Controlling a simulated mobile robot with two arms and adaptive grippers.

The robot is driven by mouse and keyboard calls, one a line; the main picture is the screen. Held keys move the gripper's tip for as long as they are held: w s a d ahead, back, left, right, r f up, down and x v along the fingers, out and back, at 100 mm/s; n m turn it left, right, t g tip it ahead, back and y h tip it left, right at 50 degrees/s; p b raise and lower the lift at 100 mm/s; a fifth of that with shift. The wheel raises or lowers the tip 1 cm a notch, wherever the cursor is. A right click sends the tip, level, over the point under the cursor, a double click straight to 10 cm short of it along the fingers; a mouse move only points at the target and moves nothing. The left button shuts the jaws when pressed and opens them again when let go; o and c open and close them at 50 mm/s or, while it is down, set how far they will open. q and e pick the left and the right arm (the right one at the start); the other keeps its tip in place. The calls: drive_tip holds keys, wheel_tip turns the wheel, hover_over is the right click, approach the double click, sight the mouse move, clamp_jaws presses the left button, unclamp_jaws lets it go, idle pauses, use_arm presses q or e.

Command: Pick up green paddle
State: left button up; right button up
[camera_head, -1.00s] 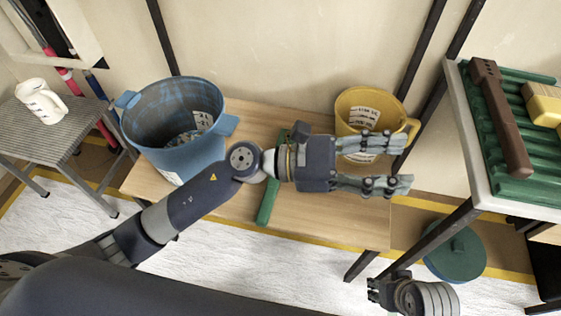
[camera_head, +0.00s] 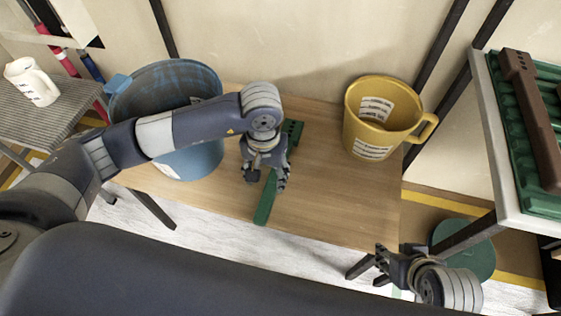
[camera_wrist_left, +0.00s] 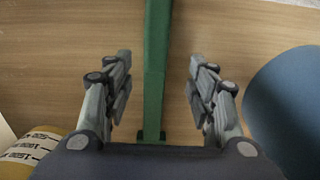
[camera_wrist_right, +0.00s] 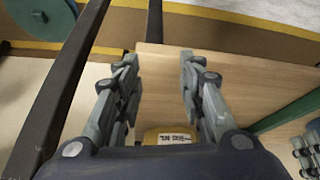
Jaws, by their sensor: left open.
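The green paddle (camera_head: 265,205) lies on the wooden table (camera_head: 335,200), its slim end toward the front edge and its part with holes toward the back. My left gripper (camera_head: 266,184) is over its middle, pointing down, and hides part of it. In the left wrist view the paddle (camera_wrist_left: 156,100) runs between the two open fingers (camera_wrist_left: 160,62), with a gap on each side. Whether the fingers touch the table, I cannot tell. My right gripper (camera_head: 384,265) is open and empty at the front right, away from the paddle; its spread fingers show in the right wrist view (camera_wrist_right: 159,65).
A blue bucket (camera_head: 190,160) stands left of the paddle and a yellow measuring jug (camera_head: 380,125) right of it. A white shelf (camera_head: 490,130) with a green tray stands at the right. A round green lid (camera_head: 475,255) is on the floor. The table between paddle and jug is clear.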

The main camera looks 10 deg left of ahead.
sight(270, 189)
use_arm(q)
drive_tip(key=f, duration=0.4)
drive_tip(key=f+b, duration=0.1)
drive_tip(key=f, duration=0.1)
drive_tip(key=shift+d, duration=0.3)
use_arm(e)
drive_tip(key=w+r+t, duration=0.1)
drive_tip(key=w, duration=0.1)
drive_tip(key=w+a+t, duration=0.1)
drive_tip(key=w, duration=0.1)
drive_tip(key=w+a+r+t+y, duration=0.1)
drive_tip(key=w, duration=0.1)
drive_tip(key=shift+w+r, duration=0.2)
drive_tip(key=shift+r, duration=0.15)
use_arm(q)
drive_tip(key=shift+f, duration=0.35)
use_arm(e)
drive_tip(key=shift+w+a+r+t, duration=0.2)
drive_tip(key=shift+w+r+t, duration=0.2)
use_arm(q)
drive_tip(key=c, duration=1.1)
